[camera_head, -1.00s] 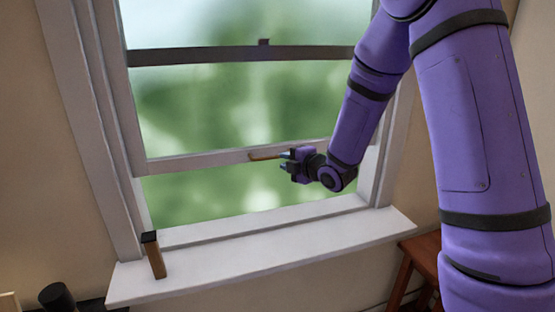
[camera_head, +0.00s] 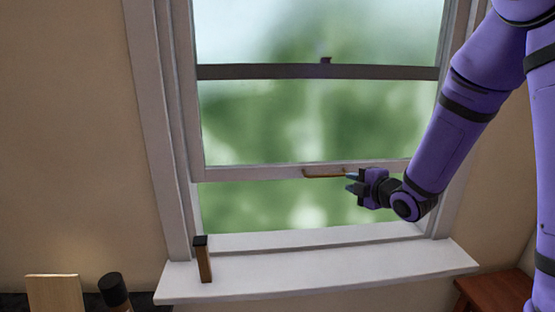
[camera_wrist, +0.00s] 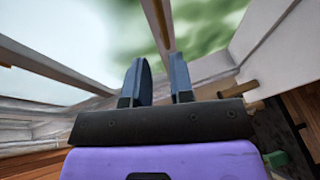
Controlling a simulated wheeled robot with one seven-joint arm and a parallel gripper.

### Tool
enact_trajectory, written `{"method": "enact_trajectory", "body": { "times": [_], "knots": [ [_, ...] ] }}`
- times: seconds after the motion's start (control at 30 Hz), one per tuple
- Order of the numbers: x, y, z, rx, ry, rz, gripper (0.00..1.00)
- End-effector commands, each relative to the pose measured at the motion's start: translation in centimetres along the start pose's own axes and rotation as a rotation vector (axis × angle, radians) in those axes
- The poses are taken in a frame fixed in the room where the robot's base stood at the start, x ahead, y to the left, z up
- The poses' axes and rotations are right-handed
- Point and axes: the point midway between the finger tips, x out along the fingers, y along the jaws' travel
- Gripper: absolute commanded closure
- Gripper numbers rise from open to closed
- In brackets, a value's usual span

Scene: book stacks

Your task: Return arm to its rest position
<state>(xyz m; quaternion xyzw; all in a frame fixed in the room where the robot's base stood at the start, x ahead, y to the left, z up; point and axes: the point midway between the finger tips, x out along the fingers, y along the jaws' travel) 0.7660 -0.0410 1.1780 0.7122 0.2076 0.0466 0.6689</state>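My purple arm comes in from the right in the head view. My gripper (camera_head: 350,181) is in front of the window's lower part, just right of the brass handle (camera_head: 323,173) on the lower sash's bottom rail. I cannot tell whether they touch. In the wrist view, the two blue-grey fingers of my gripper (camera_wrist: 159,75) stand apart with nothing between them. The lower sash (camera_head: 270,169) is raised, with an opening between its rail and the sill.
A white sill (camera_head: 330,272) juts out below the window. A small brown block with a dark top (camera_head: 203,260) stands at its left end. A dark-capped bottle (camera_head: 114,291) and a wooden board (camera_head: 55,293) are lower left. A reddish wooden stool (camera_head: 495,292) is lower right.

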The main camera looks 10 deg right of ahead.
Motion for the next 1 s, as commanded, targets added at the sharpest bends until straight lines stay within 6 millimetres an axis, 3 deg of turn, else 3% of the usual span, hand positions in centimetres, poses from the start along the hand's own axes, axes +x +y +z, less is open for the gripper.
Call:
{"method": "enact_trajectory", "body": {
  "times": [0.27,0.53,0.77,1.0],
  "knots": [
    [-4.3,4.2,0.6,0.249,-0.193,-0.114,0.78],
    [-11.2,7.0,0.1,0.602,-0.42,-0.206,0.78],
    [-18.3,7.9,-2.0,0.926,-0.602,-0.265,0.78],
    [-26.2,7.4,-5.6,1.267,-0.78,-0.325,0.78]
  ]
}}
